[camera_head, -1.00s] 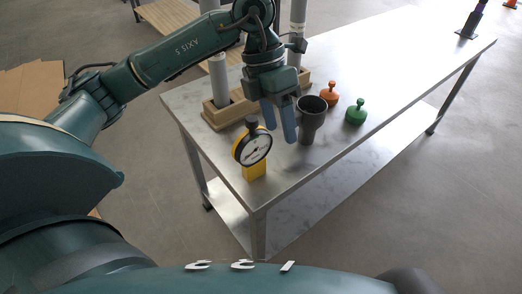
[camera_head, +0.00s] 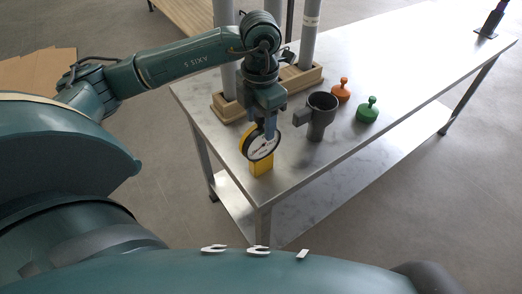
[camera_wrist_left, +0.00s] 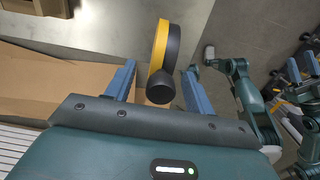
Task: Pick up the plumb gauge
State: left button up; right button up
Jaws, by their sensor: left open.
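The plumb gauge (camera_head: 263,143) stands upright near the front left corner of the metal table. It has a round white dial in a black and yellow case and a yellow block base (camera_head: 261,168). My left gripper (camera_head: 267,128) is open, pointing down right over its top. In the left wrist view the gauge's yellow and black case (camera_wrist_left: 161,45) and round black knob (camera_wrist_left: 161,88) lie between the two blue fingers (camera_wrist_left: 159,85), with a gap visible on each side. The gripper hides the knob in the head view. My right gripper is not seen.
A dark grey cup-like holder (camera_head: 321,117) with a side stub stands close right of the gauge. Orange (camera_head: 341,91) and green (camera_head: 367,111) knobbed pieces stand farther right. Grey posts in wooden bases (camera_head: 228,108) stand behind my gripper. The table's right side (camera_head: 415,60) is largely clear.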

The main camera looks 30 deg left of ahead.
aim_at(261, 127)
pick_arm(q)
jog(key=shift+f, duration=1.55)
jog(key=shift+c, duration=0.3)
grip_shut()
jog(key=shift+r, duration=0.1)
